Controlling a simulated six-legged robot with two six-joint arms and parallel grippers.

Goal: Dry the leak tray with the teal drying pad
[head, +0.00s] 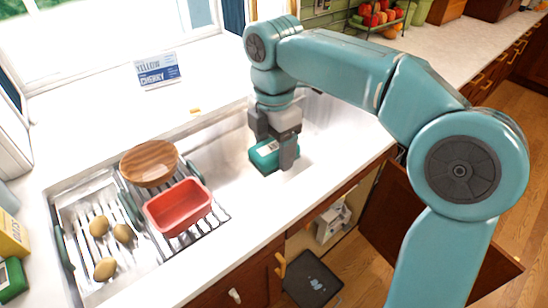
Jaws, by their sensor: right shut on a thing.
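The teal drying pad (264,156), with a pale label on top, is held in my right gripper (276,146). The gripper is shut on it, pointing down over the white sink area; whether the pad touches the surface is hard to tell. My left gripper is not in view.
A rack with a red basin (179,207), a wooden bowl (149,163) and several potatoes (122,233) stands left of the pad. An open cabinet door (392,215) stands right of the tray. A blue-and-white box (158,71) stands by the window.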

